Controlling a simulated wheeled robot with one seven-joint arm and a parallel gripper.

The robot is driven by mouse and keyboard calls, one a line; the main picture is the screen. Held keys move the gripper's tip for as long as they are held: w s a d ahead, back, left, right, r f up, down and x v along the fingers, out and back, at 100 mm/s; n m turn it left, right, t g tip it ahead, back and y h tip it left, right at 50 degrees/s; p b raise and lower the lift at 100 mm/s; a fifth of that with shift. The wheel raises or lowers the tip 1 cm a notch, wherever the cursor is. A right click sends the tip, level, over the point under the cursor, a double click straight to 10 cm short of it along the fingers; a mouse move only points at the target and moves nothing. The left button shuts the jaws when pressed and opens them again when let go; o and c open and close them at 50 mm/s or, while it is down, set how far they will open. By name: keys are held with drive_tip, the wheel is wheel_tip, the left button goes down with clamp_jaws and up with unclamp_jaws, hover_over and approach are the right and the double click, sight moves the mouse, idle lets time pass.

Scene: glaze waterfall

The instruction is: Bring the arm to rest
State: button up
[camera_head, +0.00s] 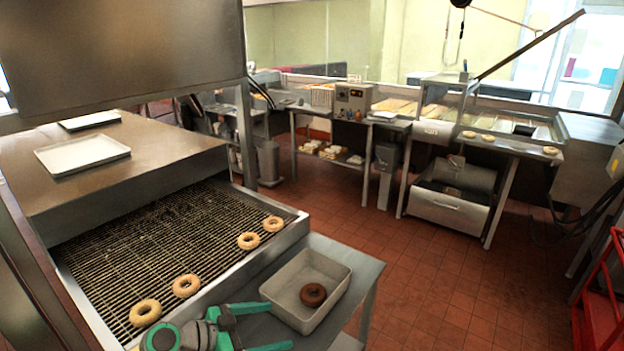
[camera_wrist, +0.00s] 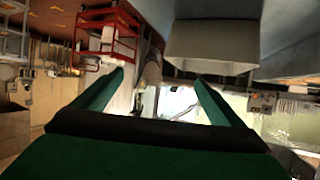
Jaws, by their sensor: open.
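My gripper (camera_head: 268,328) is at the bottom of the head view, beside the white bin and over the near end of the steel side table. Its green fingers are spread apart. In the wrist view my gripper (camera_wrist: 160,82) has its two green fingers apart with nothing between them. The wrist picture looks upside down, facing out into the room. Most of my arm is cut off by the bottom edge of the head view.
A white bin (camera_head: 345,291) holding a brown donut (camera_head: 313,294) stands close to my gripper. Several pale donuts lie on the wire rack (camera_head: 180,235) at left. A red metal frame (camera_head: 600,300) is at far right. The tiled floor (camera_head: 450,270) beyond is clear.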

drive_tip(key=s+d+r+m+t+h, duration=0.1)
drive_tip(key=d+r+m+h, duration=0.2)
drive_tip(key=d, duration=0.5)
drive_tip(key=s+d+r+t+h, duration=0.1)
drive_tip(key=d+r+h, duration=0.35)
drive_tip(key=d, duration=0.25)
drive_tip(key=s+d+r+n+t, duration=0.5)
drive_tip(key=s+t, duration=0.3)
drive_tip(key=t, duration=0.3)
drive_tip(key=s+a+f+n+g+y, duration=0.1)
drive_tip(key=s+a+f+n+y, duration=0.2)
drive_tip(key=s+f+y, duration=0.3)
drive_tip(key=s+a+f+n+g+y, duration=0.2)
drive_tip(key=s+f+y, duration=0.4)
drive_tip(key=s, duration=0.9)
drive_tip(key=s+a+f+n+g+y, duration=0.1)
drive_tip(key=s+a+f+n+y, duration=0.3)
drive_tip(key=s+f+y, duration=0.3)
drive_tip(key=s+n, duration=0.1)
drive_tip(key=s, duration=0.3)
drive_tip(key=shift+f+g, duration=0.3)
drive_tip(key=shift+f, duration=0.1)
